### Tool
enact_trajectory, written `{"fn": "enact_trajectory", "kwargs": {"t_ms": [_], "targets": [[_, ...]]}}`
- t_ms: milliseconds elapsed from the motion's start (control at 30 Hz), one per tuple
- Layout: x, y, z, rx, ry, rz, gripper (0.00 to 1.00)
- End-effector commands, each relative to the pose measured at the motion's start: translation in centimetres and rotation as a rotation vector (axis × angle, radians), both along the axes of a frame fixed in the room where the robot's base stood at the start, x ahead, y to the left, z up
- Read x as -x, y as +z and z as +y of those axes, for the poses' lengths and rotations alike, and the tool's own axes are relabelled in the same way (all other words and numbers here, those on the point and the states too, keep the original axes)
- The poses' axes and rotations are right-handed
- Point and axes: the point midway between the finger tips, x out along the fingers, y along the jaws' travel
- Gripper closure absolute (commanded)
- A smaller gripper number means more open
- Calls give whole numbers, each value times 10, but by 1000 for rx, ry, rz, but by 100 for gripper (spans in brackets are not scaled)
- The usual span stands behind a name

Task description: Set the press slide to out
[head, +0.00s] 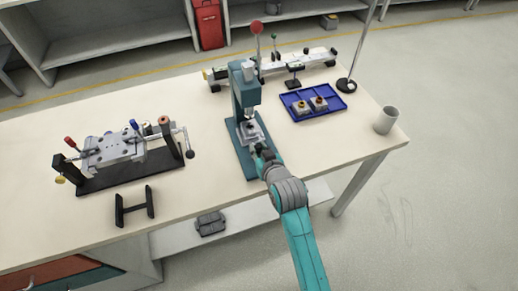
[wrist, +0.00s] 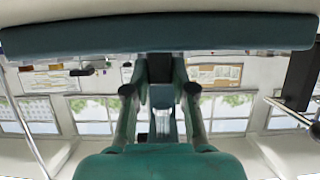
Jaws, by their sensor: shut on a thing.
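The press (head: 244,95) is a teal upright frame with a red-knobbed lever, standing on a long teal base on the table. Its slide (head: 251,133), a grey metal plate, sits low on the base under the ram. My gripper (head: 262,151) is at the near end of the slide, shut on its front part; my fingers hide the grip point. In the wrist view my two fingers (wrist: 160,95) rise on either side of the picture's middle, with the teal press base (wrist: 230,33) across the top. The exact contact is hard to see there.
A blue tray (head: 334,106) with brass-topped parts lies right of the press. A grey cup (head: 386,120) stands near the table's right edge. A clamp fixture (head: 115,152) and a black stand (head: 135,206) are at left. A rail device (head: 310,64) lies behind.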

Motion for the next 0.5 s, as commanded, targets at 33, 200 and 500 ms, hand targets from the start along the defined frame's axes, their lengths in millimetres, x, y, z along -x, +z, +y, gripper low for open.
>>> {"fn": "enact_trajectory", "kwargs": {"t_ms": [33, 200, 500], "targets": [[0, 0, 0, 0, 0, 0, 100], [7, -1, -2, 0, 0, 0, 100], [59, -2, -19, 0, 0, 2, 100]]}}
